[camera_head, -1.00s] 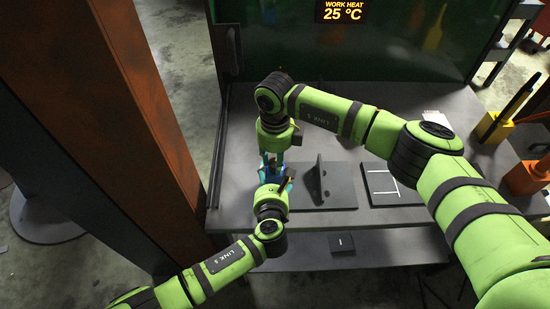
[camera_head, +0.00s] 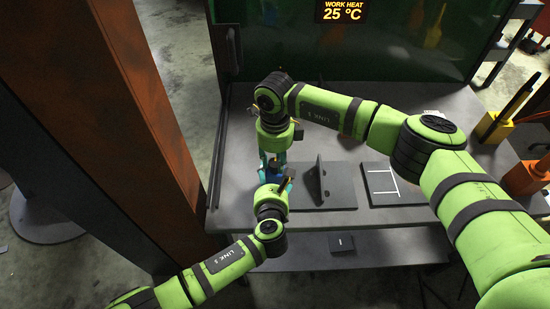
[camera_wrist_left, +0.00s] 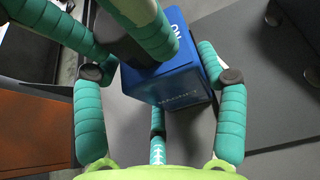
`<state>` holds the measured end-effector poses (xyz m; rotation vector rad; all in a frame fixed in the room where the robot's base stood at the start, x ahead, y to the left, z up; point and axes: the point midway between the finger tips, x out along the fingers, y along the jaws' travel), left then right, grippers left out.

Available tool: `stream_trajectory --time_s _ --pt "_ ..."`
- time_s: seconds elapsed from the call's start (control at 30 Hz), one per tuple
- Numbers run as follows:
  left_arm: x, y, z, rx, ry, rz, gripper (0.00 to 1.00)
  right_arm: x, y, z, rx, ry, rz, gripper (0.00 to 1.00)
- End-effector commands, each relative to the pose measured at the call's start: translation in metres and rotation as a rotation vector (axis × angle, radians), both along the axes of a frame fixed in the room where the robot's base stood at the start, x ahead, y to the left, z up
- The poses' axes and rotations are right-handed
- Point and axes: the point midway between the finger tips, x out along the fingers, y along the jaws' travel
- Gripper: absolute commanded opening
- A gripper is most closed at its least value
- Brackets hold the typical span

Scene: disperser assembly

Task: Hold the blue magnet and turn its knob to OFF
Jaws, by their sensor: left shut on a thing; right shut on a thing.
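The blue magnet (camera_head: 273,172) is a small blue block above the left part of the grey table, between my two grippers. In the left wrist view the magnet (camera_wrist_left: 178,82) shows a white ON mark on its upper face and lettering on its side. My left gripper (camera_head: 273,186) is shut on the magnet from the near side, with its teal fingers around the block. My right gripper (camera_head: 272,157) comes down from above, shut at the top of the magnet where the knob sits. Its teal fingers (camera_wrist_left: 148,28) hide the knob, so the knob's pointing direction cannot be seen.
A dark angle bracket on a plate (camera_head: 325,190) stands on the table just right of the grippers. A dark board with white lines (camera_head: 408,190) lies further right. Yellow (camera_head: 493,128) and orange (camera_head: 526,178) holders stand at the right. A rust-coloured column (camera_head: 135,120) rises at the left.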

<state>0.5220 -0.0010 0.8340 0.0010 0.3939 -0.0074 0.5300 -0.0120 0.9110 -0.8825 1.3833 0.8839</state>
Motion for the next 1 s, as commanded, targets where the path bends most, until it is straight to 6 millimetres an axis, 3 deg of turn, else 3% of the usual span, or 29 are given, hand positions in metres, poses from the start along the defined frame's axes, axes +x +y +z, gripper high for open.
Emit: stream_trajectory --time_s 0.07,0.1,0.7,0.87,1.0 --pt "0.0024 0.0041 0.0004 0.004 -0.002 0.009 0.17 -0.002 -0.0015 -0.0014 -0.005 0.008 -0.001 0.01" --pt "0.0024 0.0041 0.0004 0.004 -0.002 0.009 0.17 -0.0019 -0.0015 -0.0014 -0.005 0.008 -0.001 0.43" --pt "0.0002 0.0004 0.0002 0.001 -0.001 0.001 0.17 -0.0002 -0.0002 -0.0003 -0.001 0.0 -0.015 0.43" --pt "-0.0001 -0.0002 0.0002 0.001 0.0 0.0 0.17 -0.0007 0.0001 -0.0004 0.0 0.002 -0.117 0.43" --pt "-0.0003 -0.0005 0.0 0.0 0.0 -0.001 0.17 -0.0011 0.0006 -0.0007 0.001 0.003 -0.296 0.43"
